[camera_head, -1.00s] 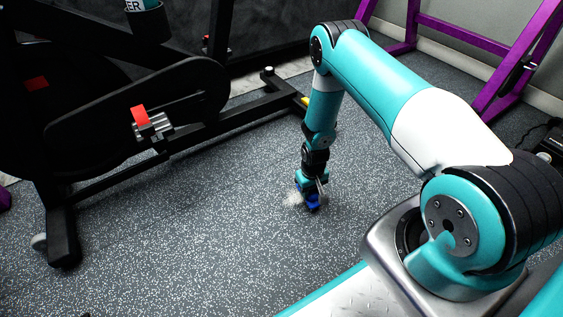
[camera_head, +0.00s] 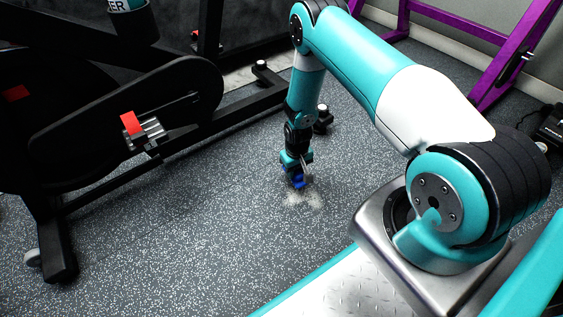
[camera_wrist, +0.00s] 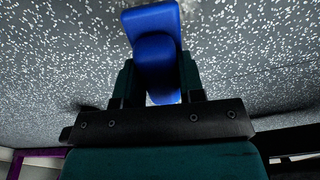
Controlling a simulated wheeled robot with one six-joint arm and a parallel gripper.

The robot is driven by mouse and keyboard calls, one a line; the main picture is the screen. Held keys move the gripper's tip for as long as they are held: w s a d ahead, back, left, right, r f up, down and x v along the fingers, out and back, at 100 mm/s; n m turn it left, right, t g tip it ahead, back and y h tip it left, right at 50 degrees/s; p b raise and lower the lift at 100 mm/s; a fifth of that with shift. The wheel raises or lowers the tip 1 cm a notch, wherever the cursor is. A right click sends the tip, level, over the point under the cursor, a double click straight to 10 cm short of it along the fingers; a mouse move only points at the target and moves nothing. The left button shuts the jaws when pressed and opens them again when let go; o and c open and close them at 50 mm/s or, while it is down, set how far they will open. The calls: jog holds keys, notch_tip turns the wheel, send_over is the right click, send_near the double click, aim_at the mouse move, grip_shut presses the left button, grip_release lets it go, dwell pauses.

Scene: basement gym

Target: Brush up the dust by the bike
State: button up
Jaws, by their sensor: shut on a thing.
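My gripper (camera_head: 295,166) is shut on a blue brush (camera_head: 298,182) and points down close to the floor beside the exercise bike (camera_head: 130,120). In the wrist view the blue brush (camera_wrist: 152,22) sits between the two dark fingers of my gripper (camera_wrist: 155,68). A pale grey patch of dust (camera_head: 308,198) lies on the speckled floor just to the right of and nearer than the brush. I cannot tell whether the brush touches the floor.
The bike's black front foot (camera_head: 60,250) and rear stabiliser stand on the floor at left and behind my gripper. A purple metal frame (camera_head: 500,70) stands at the back right.

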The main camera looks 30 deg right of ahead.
jog(key=shift+s+d+r+p, duration=0.1)
jog(key=shift+r+p, duration=2.2)
jog(key=shift+r, duration=0.55)
